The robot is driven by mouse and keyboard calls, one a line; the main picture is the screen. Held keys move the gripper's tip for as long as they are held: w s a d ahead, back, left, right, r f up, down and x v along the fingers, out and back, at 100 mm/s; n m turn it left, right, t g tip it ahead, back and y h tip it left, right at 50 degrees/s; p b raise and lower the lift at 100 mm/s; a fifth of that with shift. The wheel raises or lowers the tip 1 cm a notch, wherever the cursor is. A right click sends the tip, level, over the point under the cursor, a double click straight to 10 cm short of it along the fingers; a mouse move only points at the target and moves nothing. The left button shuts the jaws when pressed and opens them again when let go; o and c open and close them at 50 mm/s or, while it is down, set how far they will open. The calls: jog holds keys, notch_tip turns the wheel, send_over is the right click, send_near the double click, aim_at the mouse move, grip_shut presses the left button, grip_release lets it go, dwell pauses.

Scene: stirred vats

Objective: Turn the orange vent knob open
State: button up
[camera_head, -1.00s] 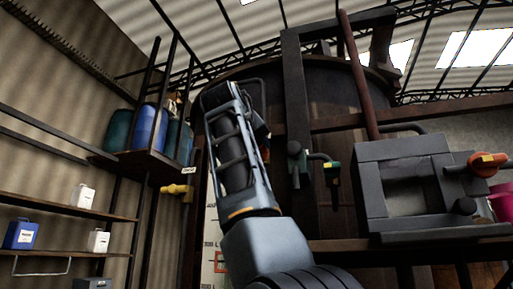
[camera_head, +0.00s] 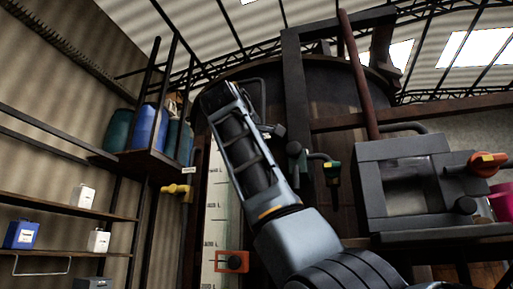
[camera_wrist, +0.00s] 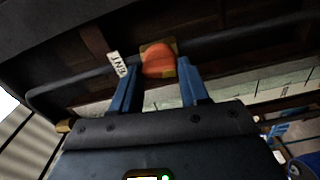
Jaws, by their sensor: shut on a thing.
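The orange vent knob (camera_wrist: 158,60) shows in the wrist view, at the upper middle. It sits under the dark vat rim beside a white label ending in "ENT" (camera_wrist: 117,64). My gripper (camera_wrist: 157,76) has its two blue fingers on either side of the knob and is shut on it. How far the knob is turned is hard to tell. In the head view my arm reaches up in front of the big dark vat (camera_head: 330,100), and the knob and fingertips cannot be made out there.
A grey box-shaped unit (camera_head: 375,185) with an orange-red handle (camera_head: 487,163) stands right. A level gauge (camera_head: 218,205) and yellow valve (camera_head: 176,189) are left, with shelves and blue barrels (camera_head: 148,128) beyond.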

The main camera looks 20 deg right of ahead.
jog(key=shift+n, duration=0.6)
jog(key=o, duration=1.1)
jog(key=shift+c, duration=0.2)
jog(key=b+v, duration=0.3)
jog(key=v, duration=0.5)
jog(key=shift+w, duration=0.1)
